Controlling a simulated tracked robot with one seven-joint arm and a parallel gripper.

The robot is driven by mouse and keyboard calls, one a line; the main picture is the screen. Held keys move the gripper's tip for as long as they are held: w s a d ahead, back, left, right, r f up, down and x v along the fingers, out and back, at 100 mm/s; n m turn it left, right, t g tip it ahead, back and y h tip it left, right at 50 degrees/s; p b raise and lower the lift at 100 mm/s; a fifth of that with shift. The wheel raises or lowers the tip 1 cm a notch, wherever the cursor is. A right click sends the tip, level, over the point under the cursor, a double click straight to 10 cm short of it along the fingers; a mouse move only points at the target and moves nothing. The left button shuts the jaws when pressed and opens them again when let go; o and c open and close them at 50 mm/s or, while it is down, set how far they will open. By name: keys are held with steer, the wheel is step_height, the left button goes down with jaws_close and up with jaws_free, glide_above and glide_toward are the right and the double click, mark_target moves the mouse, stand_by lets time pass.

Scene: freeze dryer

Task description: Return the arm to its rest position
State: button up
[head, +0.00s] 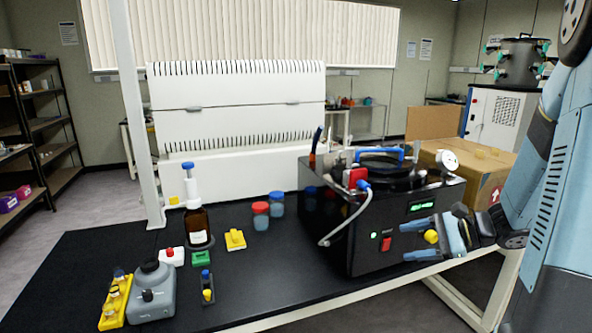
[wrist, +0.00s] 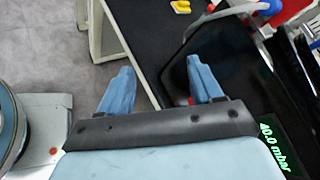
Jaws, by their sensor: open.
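My gripper (head: 421,240) is in front of the black vacuum pump unit (head: 325,225) on the bench, at its right front side in the head view. Its two blue fingers are apart with nothing between them. In the wrist view my gripper (wrist: 157,85) also shows spread blue fingers over the bench edge and the dark side of the unit. My blue arm comes in from the right edge of the head view. I cannot tell whether a finger touches the unit.
The black bench (head: 110,250) holds a brown bottle (head: 198,226), a grey container (head: 152,295), red- and blue-capped jars (head: 261,216) and small yellow, red and green items. A cardboard box (head: 475,170) stands behind the unit.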

steer(key=s+a+r+n+g+h, duration=0.4)
steer(key=s+a+r+n+h, duration=0.2)
steer(key=s+n, duration=0.25)
steer(key=s+d+r+n+t+h, duration=0.1)
steer(key=s+r+n+t+h, duration=0.3)
steer(key=s+r+n+h, duration=0.2)
steer(key=shift+s+d+r, duration=0.2)
steer(key=shift+s+r, duration=1)
steer(key=shift+r, duration=0.05)
steer(key=shift+n, duration=0.25)
stand_by(0.5)
